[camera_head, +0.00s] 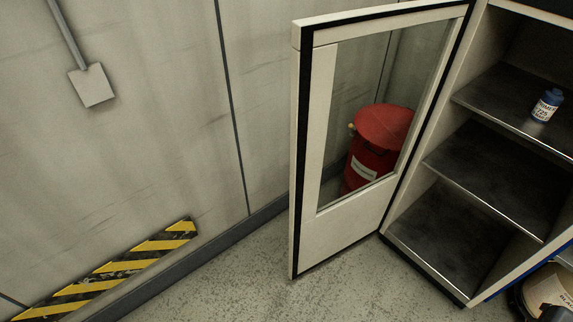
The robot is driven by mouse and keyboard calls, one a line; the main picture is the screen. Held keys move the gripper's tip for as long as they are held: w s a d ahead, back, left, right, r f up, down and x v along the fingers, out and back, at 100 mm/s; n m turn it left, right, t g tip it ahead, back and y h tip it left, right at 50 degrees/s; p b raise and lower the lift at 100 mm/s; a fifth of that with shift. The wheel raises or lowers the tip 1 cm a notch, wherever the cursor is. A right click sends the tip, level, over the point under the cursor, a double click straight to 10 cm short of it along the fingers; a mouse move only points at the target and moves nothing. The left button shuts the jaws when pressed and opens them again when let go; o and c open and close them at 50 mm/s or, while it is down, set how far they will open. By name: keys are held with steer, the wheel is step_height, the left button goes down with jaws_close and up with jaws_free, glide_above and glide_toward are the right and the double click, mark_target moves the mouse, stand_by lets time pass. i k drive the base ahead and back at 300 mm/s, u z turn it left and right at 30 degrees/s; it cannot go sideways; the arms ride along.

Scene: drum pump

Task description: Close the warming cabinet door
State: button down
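The warming cabinet (391,226) stands at the right of the head view, with dark shelves inside. Its door (345,226) is wide open and swung out to the left of the opening. The door has a pale frame, a black seal along its edge and a glass pane. Its hinge side meets the cabinet's left front edge. The door's free edge is on the left. I see no handle on the side that shows. My gripper is not in the picture, so its place and state are hidden.
A red drum or bin (383,128) shows through the glass, behind the door. A small blue bottle (546,105) stands on an upper shelf. The floor (250,275) left of the door is clear up to the wall.

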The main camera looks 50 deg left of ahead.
mark_target(316, 235)
steer(key=u, duration=3)
steer(key=i, duration=1.65)
steer(key=u, duration=0.05)
